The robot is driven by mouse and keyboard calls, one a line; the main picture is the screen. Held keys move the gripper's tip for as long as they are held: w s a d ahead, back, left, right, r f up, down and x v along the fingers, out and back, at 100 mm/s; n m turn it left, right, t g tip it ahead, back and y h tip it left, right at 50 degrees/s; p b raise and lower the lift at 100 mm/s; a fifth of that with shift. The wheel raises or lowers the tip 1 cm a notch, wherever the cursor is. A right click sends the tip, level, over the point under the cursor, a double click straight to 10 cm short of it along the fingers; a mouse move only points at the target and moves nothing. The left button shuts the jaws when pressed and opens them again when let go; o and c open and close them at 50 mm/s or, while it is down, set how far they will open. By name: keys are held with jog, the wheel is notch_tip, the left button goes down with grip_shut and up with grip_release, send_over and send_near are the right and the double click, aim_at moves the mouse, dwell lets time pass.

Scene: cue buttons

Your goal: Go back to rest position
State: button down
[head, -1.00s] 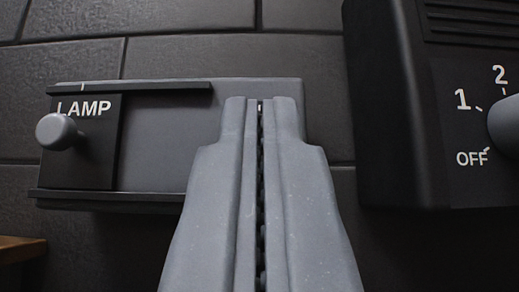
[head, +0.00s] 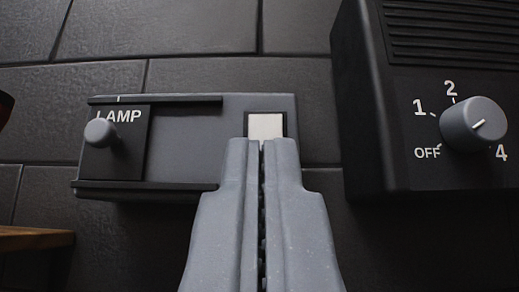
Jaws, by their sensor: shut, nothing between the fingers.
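My gripper (head: 262,145) is in the lower middle of the head view, its two grey fingers shut together with nothing between them. Its tips show just below a pale square (head: 265,126) on a grey panel (head: 195,145). Whether the tips touch the panel I cannot tell. At the panel's left is a black slider plate (head: 116,160) marked LAMP, with a round grey knob (head: 101,133). The lower right part of the panel is hidden behind my fingers.
A black box (head: 365,130) at the right has vent slots and a grey dial (head: 472,124) marked OFF, 1, 2 and 4. Its pointer aims up and right. A wooden edge (head: 35,238) shows at lower left. A dark tiled wall (head: 200,30) lies behind.

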jog(key=s+d+f+g+b, duration=0.1)
jog(key=s+f+g+b, duration=0.5)
jog(key=s+f+g, duration=0.6)
notch_tip(320, 180, down, 2)
jog(key=s, duration=0.2)
jog(key=shift+s+d+g, duration=0.15)
jog(key=shift+s+g, duration=0.2)
jog(key=shift+g, duration=0.05)
jog(key=shift+f, duration=0.1)
